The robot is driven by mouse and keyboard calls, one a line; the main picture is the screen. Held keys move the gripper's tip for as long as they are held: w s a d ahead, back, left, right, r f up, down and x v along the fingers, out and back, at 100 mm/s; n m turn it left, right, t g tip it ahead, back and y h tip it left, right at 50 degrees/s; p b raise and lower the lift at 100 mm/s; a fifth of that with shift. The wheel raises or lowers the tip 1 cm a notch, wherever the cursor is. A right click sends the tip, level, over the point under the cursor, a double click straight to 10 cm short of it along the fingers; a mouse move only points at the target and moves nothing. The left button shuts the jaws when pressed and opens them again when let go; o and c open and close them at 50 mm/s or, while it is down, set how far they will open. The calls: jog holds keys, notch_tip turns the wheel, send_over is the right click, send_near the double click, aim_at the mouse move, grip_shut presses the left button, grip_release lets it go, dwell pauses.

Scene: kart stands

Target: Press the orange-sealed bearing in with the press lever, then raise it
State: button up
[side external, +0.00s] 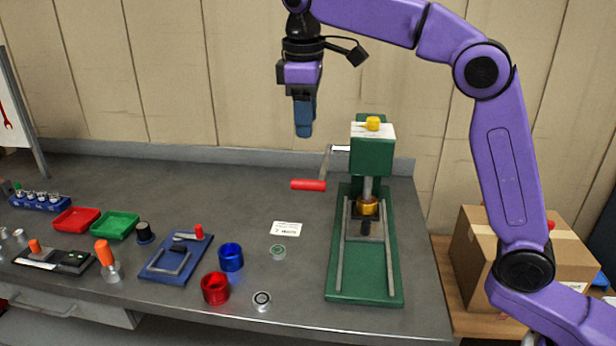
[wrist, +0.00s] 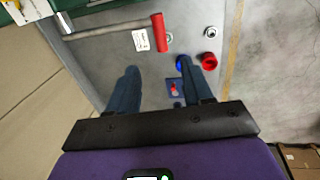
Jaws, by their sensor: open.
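The green press (side external: 374,158) stands at the right of the bench. Its lever (side external: 325,165) sticks out to the left and ends in a red grip (side external: 308,185), which also shows in the wrist view (wrist: 159,33). A gold-orange ring-shaped part (side external: 367,206) sits under the ram (side external: 368,187). I cannot tell an orange-sealed bearing apart there. My gripper (side external: 304,118) hangs above and slightly left of the red grip, apart from it. In the wrist view its fingers (wrist: 160,76) are spread and empty, with the grip beyond them.
A green-marked bearing (side external: 278,252) and a dark-centred bearing (side external: 261,301) lie left of the press, near a white card (side external: 286,229). Blue (side external: 231,257) and red (side external: 215,288) cups stand farther left. The back wall rises close behind.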

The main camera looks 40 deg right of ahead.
aim_at(308, 181)
jog(key=f, duration=0.4)
jog(key=w+d+f, duration=0.1)
jog(key=f, duration=0.9)
jog(key=shift+w+d, duration=0.35)
grip_shut()
